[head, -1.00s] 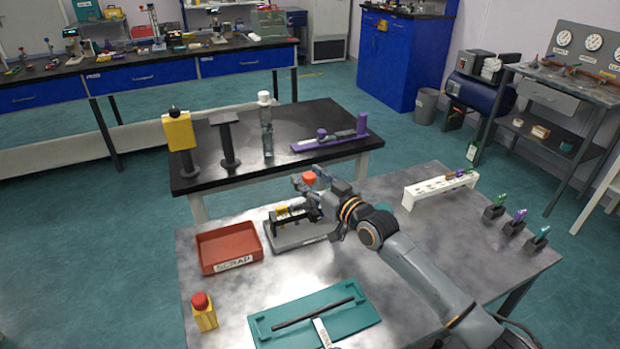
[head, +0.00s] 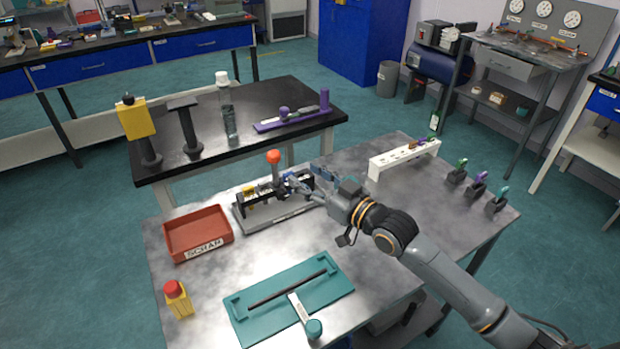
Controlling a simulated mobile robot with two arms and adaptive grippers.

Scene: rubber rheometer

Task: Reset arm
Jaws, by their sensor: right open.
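My right gripper (head: 304,187) is open over the right end of a small grey-based fixture (head: 270,218) with a black bar and a yellow part. A red-orange knob (head: 273,157) stands up behind the fixture, left of the gripper. I see nothing between the fingers. Whether a finger touches the fixture I cannot tell. The right arm reaches in from the lower right, over the metal table (head: 400,290). My left gripper is not in view.
A red SCRAP tray (head: 197,232) is left of the fixture. A teal tray (head: 290,298) with a dark rod lies in front, beside a yellow block with a red button (head: 177,298). A white rack (head: 404,158) and several small coloured-top tools (head: 476,187) stand right. A black table (head: 235,140) is behind.

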